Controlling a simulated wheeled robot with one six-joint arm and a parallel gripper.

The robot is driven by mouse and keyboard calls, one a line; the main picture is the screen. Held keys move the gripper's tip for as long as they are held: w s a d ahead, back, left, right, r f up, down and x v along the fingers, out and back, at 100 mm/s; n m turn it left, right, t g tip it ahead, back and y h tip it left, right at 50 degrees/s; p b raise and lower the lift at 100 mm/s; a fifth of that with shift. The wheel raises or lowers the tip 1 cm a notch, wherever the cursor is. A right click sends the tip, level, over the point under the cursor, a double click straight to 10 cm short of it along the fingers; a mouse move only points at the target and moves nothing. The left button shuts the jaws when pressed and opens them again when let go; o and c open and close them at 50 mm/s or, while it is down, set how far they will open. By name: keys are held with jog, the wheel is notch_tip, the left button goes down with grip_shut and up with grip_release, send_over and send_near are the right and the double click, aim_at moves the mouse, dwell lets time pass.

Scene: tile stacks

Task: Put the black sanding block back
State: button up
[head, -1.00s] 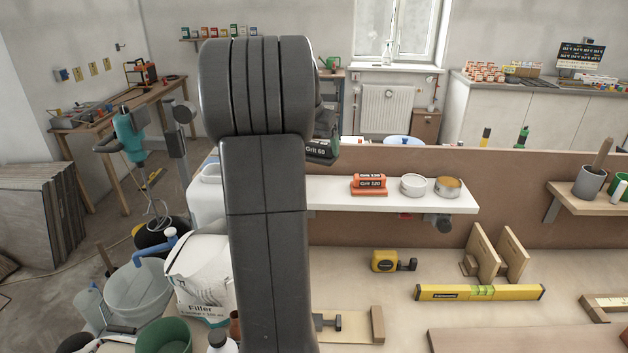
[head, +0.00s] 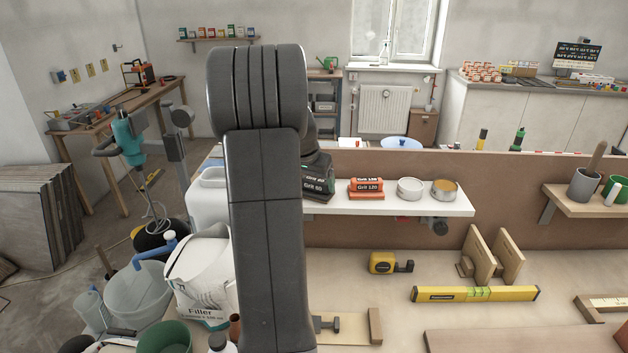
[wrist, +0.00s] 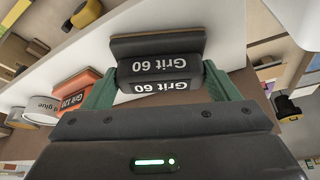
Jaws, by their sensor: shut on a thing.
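The black sanding block (head: 318,187), labelled Grit 60, is at the left part of the white shelf (head: 420,206), left of the orange Grit 120 block (head: 367,189). In the head view my arm hides its left side. It looks level and at shelf height; whether it fully rests on the shelf is hard to tell. In the wrist view the black block (wrist: 160,64) sits between the green fingers of my gripper (wrist: 160,80), which is shut on it. The orange block (wrist: 72,98) shows beside the left finger there.
A white tin (head: 410,188) and an amber-topped tin (head: 445,190) stand further right on the shelf. Below are a yellow tape measure (head: 383,262) and a yellow level (head: 475,294) on the bench. The shelf's right end is bare.

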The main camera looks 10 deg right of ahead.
jog(key=shift+f, duration=0.15)
jog(key=o, duration=0.9)
jog(key=shift+r, duration=0.3)
jog(key=b+v, duration=0.2)
jog(key=v, duration=0.9)
jog(key=shift+s+a+r, duration=0.1)
jog(key=shift+r, duration=0.25)
